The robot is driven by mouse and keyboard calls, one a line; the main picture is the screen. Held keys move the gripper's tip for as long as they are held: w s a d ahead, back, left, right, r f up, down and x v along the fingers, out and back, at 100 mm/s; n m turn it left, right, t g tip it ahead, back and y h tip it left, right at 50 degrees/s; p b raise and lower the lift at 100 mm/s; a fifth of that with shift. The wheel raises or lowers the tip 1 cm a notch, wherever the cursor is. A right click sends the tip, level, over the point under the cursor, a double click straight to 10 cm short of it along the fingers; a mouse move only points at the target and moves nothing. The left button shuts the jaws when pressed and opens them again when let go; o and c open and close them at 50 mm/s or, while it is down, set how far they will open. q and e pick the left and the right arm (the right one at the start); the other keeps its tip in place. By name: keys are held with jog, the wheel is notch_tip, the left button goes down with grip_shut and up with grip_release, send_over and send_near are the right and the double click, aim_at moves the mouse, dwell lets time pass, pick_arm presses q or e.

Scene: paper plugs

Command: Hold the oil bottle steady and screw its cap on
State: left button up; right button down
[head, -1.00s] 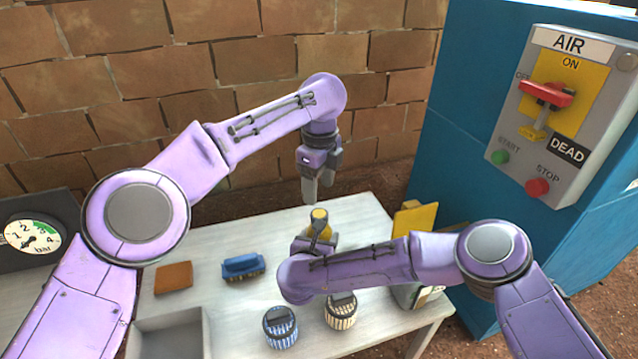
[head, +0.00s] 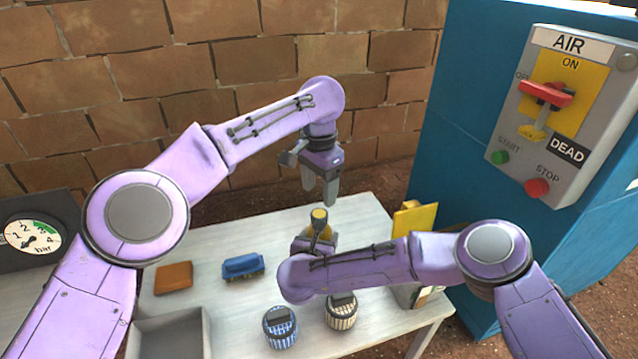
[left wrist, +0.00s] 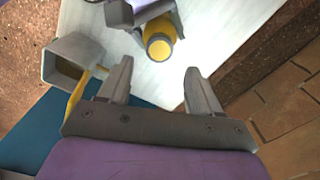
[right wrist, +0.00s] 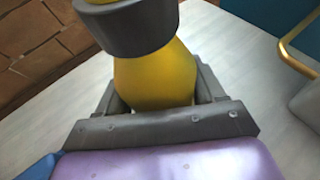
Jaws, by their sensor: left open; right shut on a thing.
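The oil bottle (right wrist: 155,75) is yellow, with a dark grey band (right wrist: 125,28) around its upper part in the right wrist view. My right gripper (right wrist: 158,98) is shut on its body, and it stands upright over the table. The round yellow top (head: 319,214) shows in the head view and from above in the left wrist view (left wrist: 159,47). I cannot tell whether the cap sits loose or tight on it. My left gripper (head: 330,198) points down, open and empty, above the bottle and apart from it. Its two fingers (left wrist: 155,85) show spread in the left wrist view.
On the pale table (head: 235,226) are a blue brush (head: 243,265), a brown block (head: 173,277), a blue striped tub (head: 280,328) and a cream striped tub (head: 341,313). A grey bin (head: 170,321) is at front left. A blue cabinet (head: 455,140) stands right.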

aim_at(319, 214)
pick_arm(q)
notch_tip(319, 214, down, 7)
jog(key=shift+f, duration=0.15)
jog(key=c, duration=1.1)
jog(key=shift+m, duration=0.9)
jog(key=o, duration=1.2)
jog(key=shift+o, duration=0.2)
notch_tip(319, 214, up, 12)
